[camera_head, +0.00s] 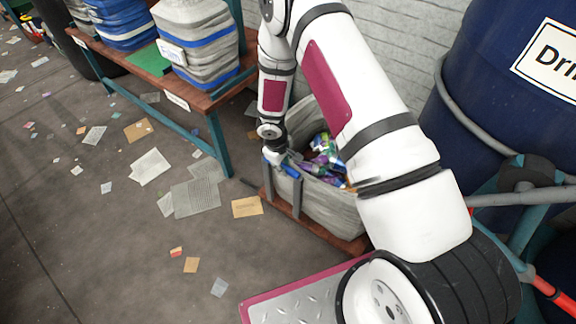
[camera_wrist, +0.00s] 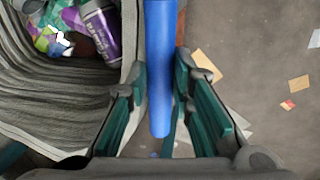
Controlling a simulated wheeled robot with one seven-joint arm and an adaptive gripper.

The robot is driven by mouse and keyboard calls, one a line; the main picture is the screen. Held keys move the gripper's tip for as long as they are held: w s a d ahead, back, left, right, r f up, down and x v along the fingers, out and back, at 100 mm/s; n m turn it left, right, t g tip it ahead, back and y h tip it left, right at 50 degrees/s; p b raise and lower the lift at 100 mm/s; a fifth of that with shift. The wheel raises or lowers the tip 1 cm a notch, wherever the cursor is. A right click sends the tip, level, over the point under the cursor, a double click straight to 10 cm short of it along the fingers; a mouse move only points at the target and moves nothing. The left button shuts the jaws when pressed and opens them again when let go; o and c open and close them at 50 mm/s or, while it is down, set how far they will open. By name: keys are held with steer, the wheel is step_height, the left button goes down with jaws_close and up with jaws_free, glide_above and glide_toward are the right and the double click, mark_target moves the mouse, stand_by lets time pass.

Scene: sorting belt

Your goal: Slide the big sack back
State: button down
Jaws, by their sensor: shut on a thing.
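The big sack (camera_head: 335,208) is a grey woven sack, open at the top, with colourful waste and containers inside. It stands on a low brown wooden base (camera_head: 345,243) with grey upright posts at its front left. A blue bar (camera_head: 290,170) is at the sack's near left edge. My gripper (camera_head: 276,158) is there, shut on the blue bar. In the wrist view, the blue bar (camera_wrist: 161,75) runs between the two fingers of my gripper (camera_wrist: 172,80), and the sack (camera_wrist: 60,105) lies to the left. My arm hides part of the sack.
A brown table (camera_head: 190,95) with teal legs and folded sack stacks (camera_head: 195,45) stands at the back left. A big dark blue drum (camera_head: 500,60) and grey rails are at the right. A white brick wall is behind. Paper scraps litter the open floor at left.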

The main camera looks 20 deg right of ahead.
steer(key=w+a, duration=0.6)
steer(key=w, duration=0.4)
steer(key=shift+w+a+b, duration=0.2)
steer(key=shift+a+b, duration=0.2)
steer(key=c, duration=1.7)
jaws_free()
steer(key=shift+r, duration=0.1)
step_height(320, 180, up, 12)
steer(key=s+a, duration=0.1)
steer(key=a, duration=0.1)
steer(key=shift+s, duration=0.2)
steer(key=shift+f, duration=0.2)
